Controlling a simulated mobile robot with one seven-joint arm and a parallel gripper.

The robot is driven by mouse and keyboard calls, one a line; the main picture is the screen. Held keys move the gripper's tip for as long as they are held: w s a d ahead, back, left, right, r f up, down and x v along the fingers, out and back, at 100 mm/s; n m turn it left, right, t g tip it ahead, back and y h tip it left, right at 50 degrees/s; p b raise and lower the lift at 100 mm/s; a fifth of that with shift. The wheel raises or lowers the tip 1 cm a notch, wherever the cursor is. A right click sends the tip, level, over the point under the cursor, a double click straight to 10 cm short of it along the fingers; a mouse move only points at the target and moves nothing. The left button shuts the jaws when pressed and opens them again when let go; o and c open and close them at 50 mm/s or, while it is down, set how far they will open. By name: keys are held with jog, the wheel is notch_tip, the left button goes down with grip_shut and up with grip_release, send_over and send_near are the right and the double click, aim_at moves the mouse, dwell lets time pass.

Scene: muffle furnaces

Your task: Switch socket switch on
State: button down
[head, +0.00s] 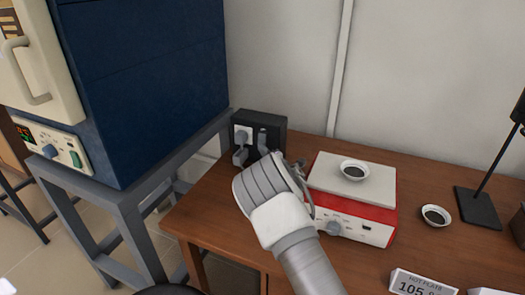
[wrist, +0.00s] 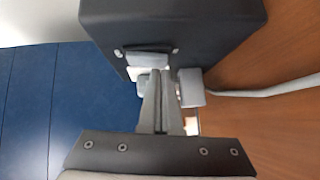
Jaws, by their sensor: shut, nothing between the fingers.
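The black socket box (head: 270,125) stands at the back left of the wooden table, against the wall. A grey plug (head: 241,137) sits on its left part, and a grey piece (head: 262,137) shows on its right part. In the wrist view the box (wrist: 190,22) fills the top, with a grey rocker-like piece (wrist: 147,59) on its face and a light grey plug (wrist: 191,86) with a cable. My gripper (wrist: 161,74) is shut and empty, its tips close to the box face beside the plug. Contact and the switch position cannot be told. In the head view my gripper (head: 291,160) hides its tips.
A red and white hot plate (head: 380,212) with a small dish (head: 355,171) stands just right of my gripper. Another dish (head: 436,215) and a black stand (head: 478,207) are further right. A blue furnace (head: 150,80) on a grey frame stands at the left.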

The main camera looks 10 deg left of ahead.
jog(key=shift+w+f, duration=0.1)
jog(key=shift+w, duration=0.05)
dwell(0.3)
jog(key=r, duration=0.1)
jog(key=d+r, duration=0.1)
jog(key=r, duration=0.3)
jog(key=shift+w+d, duration=0.2)
jog(key=shift+d, duration=0.1)
jog(key=s+d+r, duration=0.1)
jog(key=d+r, duration=0.4)
jog(key=d, duration=0.5)
jog(key=shift+s+r+p, duration=0.35)
jog(key=shift+r+p, duration=0.05)
